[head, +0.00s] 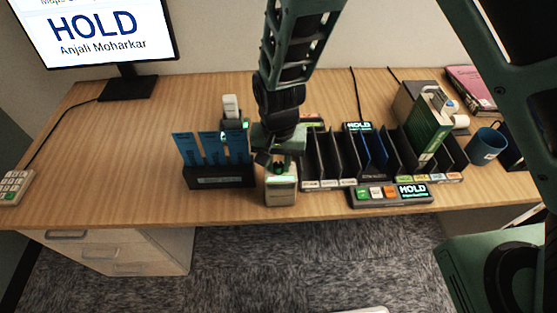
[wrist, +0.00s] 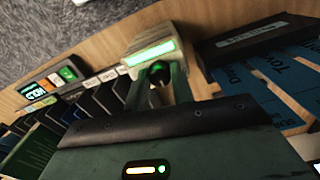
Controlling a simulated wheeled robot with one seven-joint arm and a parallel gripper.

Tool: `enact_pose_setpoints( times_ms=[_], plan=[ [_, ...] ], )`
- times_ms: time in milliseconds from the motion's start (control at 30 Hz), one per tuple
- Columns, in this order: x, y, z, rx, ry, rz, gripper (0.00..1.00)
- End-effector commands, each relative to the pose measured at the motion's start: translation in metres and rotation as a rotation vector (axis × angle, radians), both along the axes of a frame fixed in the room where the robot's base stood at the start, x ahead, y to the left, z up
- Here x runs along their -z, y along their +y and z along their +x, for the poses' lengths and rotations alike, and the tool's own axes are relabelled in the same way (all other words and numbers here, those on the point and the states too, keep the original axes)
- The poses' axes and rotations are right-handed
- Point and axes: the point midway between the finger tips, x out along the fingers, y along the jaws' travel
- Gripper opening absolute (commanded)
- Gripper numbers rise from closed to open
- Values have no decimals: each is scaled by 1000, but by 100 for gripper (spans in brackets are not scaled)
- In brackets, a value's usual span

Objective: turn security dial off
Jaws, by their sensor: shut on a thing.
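The security dial unit is a small light-grey box (head: 281,191) at the front edge of the desk, with a lit green strip on it. It also shows in the wrist view (wrist: 146,43), where the green strip (wrist: 151,53) glows. My gripper (head: 278,165) comes down from above onto the top of the box. In the wrist view the two green fingers (wrist: 162,80) are shut around a dark knob (wrist: 159,74) beside the green strip. The fingers hide most of the knob, and its pointer cannot be made out.
A black holder (head: 218,177) with blue cards stands close on the left. A row of black slots (head: 345,160) and a button panel showing HOLD (head: 391,195) stand on the right. A monitor (head: 95,32) reads HOLD.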

Motion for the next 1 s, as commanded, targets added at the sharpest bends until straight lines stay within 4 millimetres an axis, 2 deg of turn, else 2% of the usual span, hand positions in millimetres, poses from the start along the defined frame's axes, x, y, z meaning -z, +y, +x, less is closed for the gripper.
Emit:
enact_pose_setpoints(
  times_ms=[367,1000],
  plan=[
    [-1,0,1,-168,1,1,1],
    [-1,0,1,-734,0,1,1]
  ],
)
